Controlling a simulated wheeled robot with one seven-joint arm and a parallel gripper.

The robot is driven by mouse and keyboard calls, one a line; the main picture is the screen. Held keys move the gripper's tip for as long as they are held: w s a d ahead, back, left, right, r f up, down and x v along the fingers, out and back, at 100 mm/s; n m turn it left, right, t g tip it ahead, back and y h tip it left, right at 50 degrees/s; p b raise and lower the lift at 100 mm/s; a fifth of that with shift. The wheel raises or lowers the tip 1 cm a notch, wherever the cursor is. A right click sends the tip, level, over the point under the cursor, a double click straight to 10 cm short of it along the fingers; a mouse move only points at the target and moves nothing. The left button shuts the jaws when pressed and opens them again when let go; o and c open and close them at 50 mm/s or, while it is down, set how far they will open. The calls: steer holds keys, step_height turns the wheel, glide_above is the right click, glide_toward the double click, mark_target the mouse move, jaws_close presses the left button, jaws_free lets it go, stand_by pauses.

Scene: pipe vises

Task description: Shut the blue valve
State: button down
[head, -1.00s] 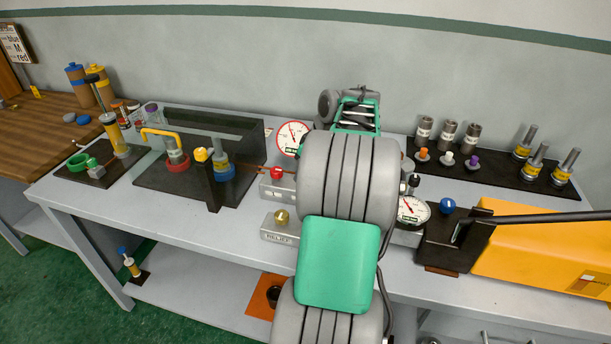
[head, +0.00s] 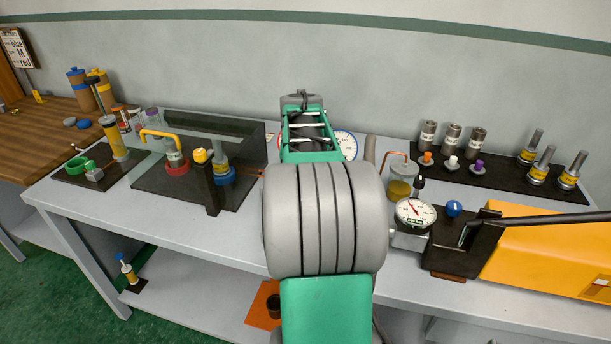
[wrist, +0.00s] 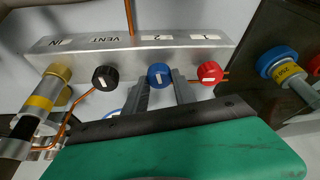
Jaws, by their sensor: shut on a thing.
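The red knob (wrist: 209,73) is just to the right, and the black knob (wrist: 105,77) is to the left at VENT. In the head view my arm hides the manifold and the fingers.
In the head view a pressure gauge (head: 415,212), another blue knob (head: 453,208) and a yellow pump (head: 550,245) are to the right. A dark stand (head: 205,185) is left of my arm.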

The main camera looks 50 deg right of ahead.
steer(key=shift+w+r+m+g+h, duration=0.1)
steer(key=shift+m+g+h, duration=0.25)
steer(key=shift+m, duration=0.95)
steer(key=c, duration=1)
jaws_free()
steer(key=v, duration=0.7)
steer(key=shift+a+r, duration=0.15)
steer(key=shift+r, duration=0.2)
